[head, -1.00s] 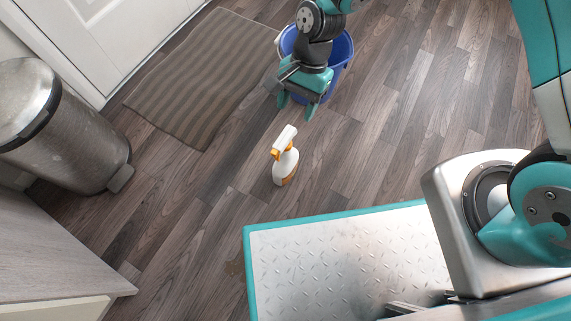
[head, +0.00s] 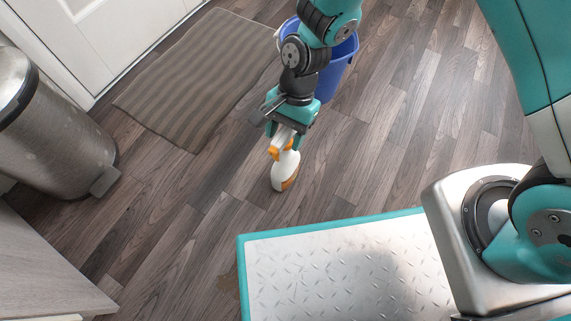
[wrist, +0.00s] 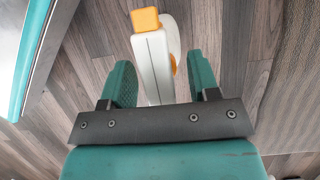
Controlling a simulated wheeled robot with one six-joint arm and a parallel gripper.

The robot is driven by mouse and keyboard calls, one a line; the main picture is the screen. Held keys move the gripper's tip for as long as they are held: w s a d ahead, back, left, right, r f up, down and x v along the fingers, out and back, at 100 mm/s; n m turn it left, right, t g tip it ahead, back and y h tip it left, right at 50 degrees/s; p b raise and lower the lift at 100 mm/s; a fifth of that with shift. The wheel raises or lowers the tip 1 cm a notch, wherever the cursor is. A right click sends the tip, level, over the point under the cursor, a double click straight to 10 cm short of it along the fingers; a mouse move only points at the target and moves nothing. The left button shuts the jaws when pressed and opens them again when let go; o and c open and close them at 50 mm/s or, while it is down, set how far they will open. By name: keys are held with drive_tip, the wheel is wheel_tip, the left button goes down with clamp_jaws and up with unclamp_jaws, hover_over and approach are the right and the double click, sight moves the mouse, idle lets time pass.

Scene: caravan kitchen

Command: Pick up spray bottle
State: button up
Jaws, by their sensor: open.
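The spray bottle (head: 286,170) stands upright on the wood floor in the head view. It has a white body with an orange label and a white and orange spray head. My gripper (head: 284,139) is open at the top of the bottle, with a finger on each side of the spray head. In the wrist view, the white spray head (wrist: 153,60) with its orange nozzle lies between and beyond my open teal fingers (wrist: 160,82). I cannot tell whether a finger touches it.
A blue bucket (head: 340,66) stands behind my arm. A striped mat (head: 190,82) lies at the upper left, and a metal bin (head: 60,135) stands at the left. My base plate is in front of the bottle. The floor at the right is clear.

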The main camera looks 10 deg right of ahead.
clamp_jaws()
drive_tip(key=shift+r, duration=0.1)
idle(1.2)
